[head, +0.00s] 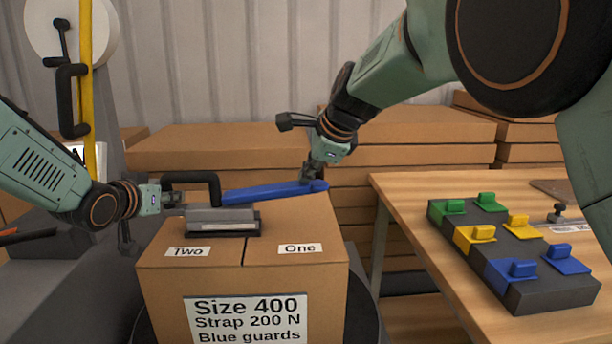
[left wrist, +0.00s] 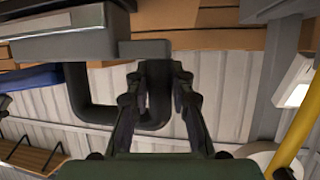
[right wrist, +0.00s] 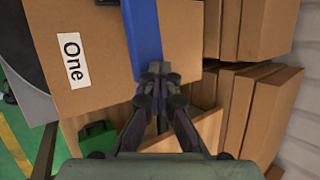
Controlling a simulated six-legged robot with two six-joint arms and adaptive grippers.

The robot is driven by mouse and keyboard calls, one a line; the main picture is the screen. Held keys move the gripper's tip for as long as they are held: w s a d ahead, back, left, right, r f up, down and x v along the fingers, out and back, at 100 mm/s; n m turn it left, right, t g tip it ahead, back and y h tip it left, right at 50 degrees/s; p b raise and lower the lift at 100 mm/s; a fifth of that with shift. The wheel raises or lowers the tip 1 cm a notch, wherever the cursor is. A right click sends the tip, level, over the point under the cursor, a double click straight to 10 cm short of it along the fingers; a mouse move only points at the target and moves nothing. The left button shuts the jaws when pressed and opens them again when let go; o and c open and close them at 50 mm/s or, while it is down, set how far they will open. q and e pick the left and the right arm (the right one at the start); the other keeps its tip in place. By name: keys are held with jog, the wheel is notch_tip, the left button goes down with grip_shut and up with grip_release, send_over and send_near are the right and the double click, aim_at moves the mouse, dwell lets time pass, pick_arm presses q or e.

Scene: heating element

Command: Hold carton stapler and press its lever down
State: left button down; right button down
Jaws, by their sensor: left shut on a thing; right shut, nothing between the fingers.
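The carton stapler stands on top of a cardboard carton (head: 180,272), with a grey body (head: 222,217), a black loop handle (head: 214,180) and a long blue lever (head: 268,192) pointing right. My left gripper (head: 172,200) is at the stapler's left end, shut on the black handle, which also shows in the left wrist view (left wrist: 82,100). My right gripper (head: 312,176) is shut and empty at the lever's right end. In the right wrist view its closed fingertips (right wrist: 158,80) overlap the blue lever (right wrist: 144,35); whether they touch it I cannot tell.
The carton top bears labels "Two" (head: 187,252) and "One" (head: 300,248). A wooden table (head: 400,190) at right carries a dark block (head: 550,293) with green, yellow and blue pieces. Stacked flat cartons (head: 420,130) stand behind. A strap reel (head: 70,30) is at upper left.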

pick_arm(q)
jog(key=shift+a, duration=0.1)
pick_arm(e)
jog(key=shift+d+f, duration=0.35)
jog(key=shift+f, duration=0.55)
dwell(0.8)
jog(key=shift+a+r, duration=0.2)
jog(key=shift+r, duration=0.6)
jog(key=shift+a+r, duration=0.2)
jog(key=shift+r, duration=0.65)
jog(key=shift+a+r, duration=0.2)
jog(key=shift+r, duration=0.6)
jog(key=r, duration=0.2)
jog(key=a+r, duration=0.1)
jog(key=r, duration=0.2)
jog(key=shift+a, duration=0.15)
pick_arm(q)
jog(key=c, duration=1.1)
grip_release()
